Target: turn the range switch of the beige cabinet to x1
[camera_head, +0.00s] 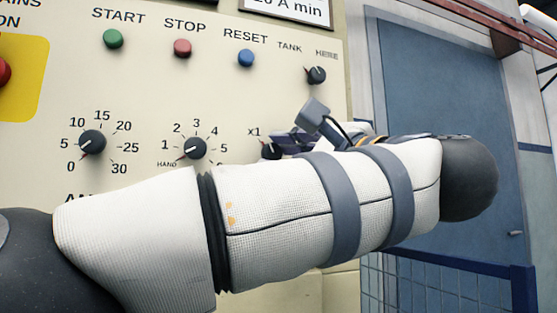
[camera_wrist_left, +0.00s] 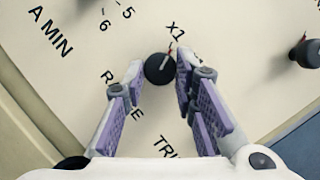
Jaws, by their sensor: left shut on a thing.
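The range switch is a small round black knob (camera_head: 271,151) on the beige cabinet (camera_head: 226,84), at the right end of the lower row of knobs. It also shows in the left wrist view (camera_wrist_left: 159,69), with the x1 label just above it. Its pale, red-tipped pointer points up toward x1. My left gripper (camera_head: 284,142) comes to the switch from the right in the head view. Its purple-padded fingers (camera_wrist_left: 158,80) stand on both sides of the knob and are shut on it. My left forearm hides the panel below the switch. My right gripper is not in view.
Two larger dial knobs (camera_head: 92,142) (camera_head: 195,149) sit left of the switch. Green (camera_head: 113,38), red (camera_head: 182,48) and blue (camera_head: 246,58) buttons and a TANK/HERE selector (camera_head: 316,75) are above. A blue door (camera_head: 440,95) and a blue mesh fence (camera_head: 440,275) are at the right.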

